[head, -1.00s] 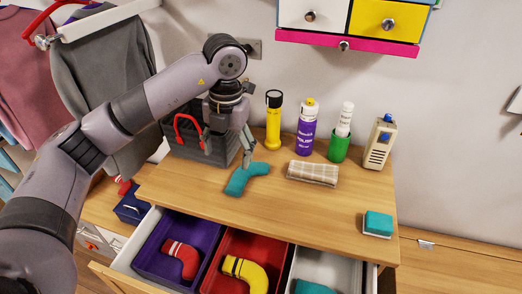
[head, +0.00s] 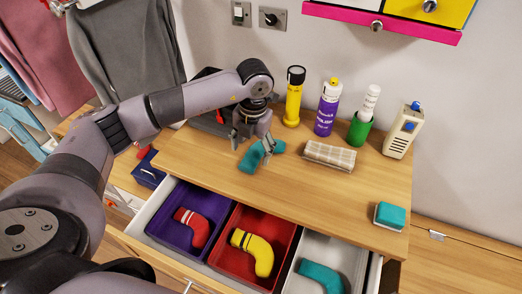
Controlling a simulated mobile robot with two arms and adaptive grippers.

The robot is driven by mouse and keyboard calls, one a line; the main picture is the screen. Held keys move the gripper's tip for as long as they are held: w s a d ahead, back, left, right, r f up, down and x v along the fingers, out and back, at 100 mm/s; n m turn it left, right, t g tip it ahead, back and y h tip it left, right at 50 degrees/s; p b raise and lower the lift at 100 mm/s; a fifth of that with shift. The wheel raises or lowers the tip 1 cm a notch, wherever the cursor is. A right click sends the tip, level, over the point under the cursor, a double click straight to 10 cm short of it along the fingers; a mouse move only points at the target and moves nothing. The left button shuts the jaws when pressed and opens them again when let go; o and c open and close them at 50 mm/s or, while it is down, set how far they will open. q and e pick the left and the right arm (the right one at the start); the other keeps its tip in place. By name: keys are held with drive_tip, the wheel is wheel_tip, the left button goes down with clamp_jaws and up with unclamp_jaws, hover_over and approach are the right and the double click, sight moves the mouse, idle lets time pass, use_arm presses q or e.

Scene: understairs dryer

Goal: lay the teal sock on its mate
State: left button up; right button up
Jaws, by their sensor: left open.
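A teal sock (head: 250,161) lies on the wooden top of the chest. My left gripper (head: 252,153) is open and pointing down right over it, with one finger beside the sock's left part and the other in front of its middle. I cannot tell whether the fingers touch it. A second teal sock (head: 322,277) lies in the pale right compartment (head: 341,254) of the open drawer, partly cut off by the picture's lower edge. My right gripper is not in view.
The drawer also has a purple bin with a red sock (head: 192,229) and a red bin with a yellow sock (head: 252,252). A folded checked cloth (head: 329,156), several bottles and a teal-and-white sponge (head: 390,216) stand or lie on the top. The front strip is clear.

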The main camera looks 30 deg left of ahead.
sight(250, 162)
use_arm(q)
drive_tip(key=shift+s+a+f+p, duration=0.1)
drive_tip(key=shift+f+p, duration=0.25)
drive_tip(key=shift+f, duration=0.2)
wheel_tip(250, 162, down, 4)
drive_tip(key=shift+a+r+p, duration=0.15)
drive_tip(key=shift+r+p, duration=0.05)
drive_tip(key=shift+p, duration=0.5)
drive_tip(key=shift+f, duration=0.45)
drive_tip(key=c, duration=1.1)
drive_tip(key=shift+r, duration=0.15)
